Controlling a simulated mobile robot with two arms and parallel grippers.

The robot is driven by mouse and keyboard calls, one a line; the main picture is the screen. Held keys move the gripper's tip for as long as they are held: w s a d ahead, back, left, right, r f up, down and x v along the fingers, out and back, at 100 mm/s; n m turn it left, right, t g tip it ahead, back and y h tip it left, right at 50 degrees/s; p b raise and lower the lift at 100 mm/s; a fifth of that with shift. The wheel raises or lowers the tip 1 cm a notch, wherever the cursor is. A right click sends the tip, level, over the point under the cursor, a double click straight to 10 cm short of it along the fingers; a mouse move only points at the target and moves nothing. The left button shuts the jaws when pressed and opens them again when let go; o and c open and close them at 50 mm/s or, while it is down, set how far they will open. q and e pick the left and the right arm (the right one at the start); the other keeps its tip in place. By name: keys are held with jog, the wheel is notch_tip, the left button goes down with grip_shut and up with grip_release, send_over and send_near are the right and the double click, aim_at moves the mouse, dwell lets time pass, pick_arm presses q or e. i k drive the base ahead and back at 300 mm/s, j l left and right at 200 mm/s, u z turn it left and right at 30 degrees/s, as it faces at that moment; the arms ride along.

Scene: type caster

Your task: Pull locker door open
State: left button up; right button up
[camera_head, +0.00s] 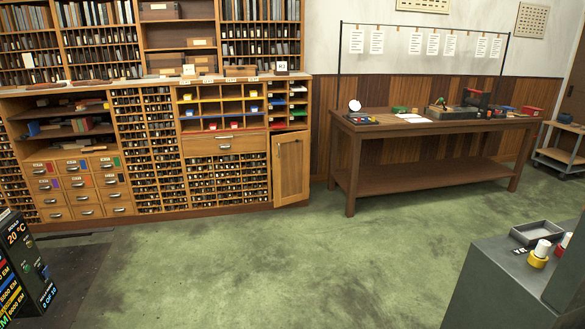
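A small wooden panel door (291,168) is at the lower right end of the long type cabinet, beside the open pigeonholes. It is the only hinged door that I can make out, and I take it for the locker door. It looks shut or nearly so; I cannot tell if it stands slightly ajar. A handle on it is too small to make out. Neither of my grippers is in view.
Green floor (240,260) lies clear before the cabinet (185,212). A wooden workbench (350,190) stands right of the door. A grey block (500,285) with a tray (537,233) is at front right. A dark display panel (25,275) is at front left.

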aim_at(291, 158)
jog(key=i+l, duration=0.15)
jog(key=i, duration=0.25)
jog(key=i+l, duration=0.15)
jog(key=i, duration=0.3)
jog(key=i+l, duration=0.1)
jog(key=i, duration=0.3)
jog(key=i+j, duration=0.15)
jog(key=i, duration=0.7)
jog(key=i+j+u, duration=0.1)
jog(key=i, duration=0.8)
jog(key=i+l+z, duration=0.1)
jog(key=i+z, duration=0.15)
jog(key=i, duration=0.4)
jog(key=i+z, duration=0.25)
jog(key=i, duration=0.4)
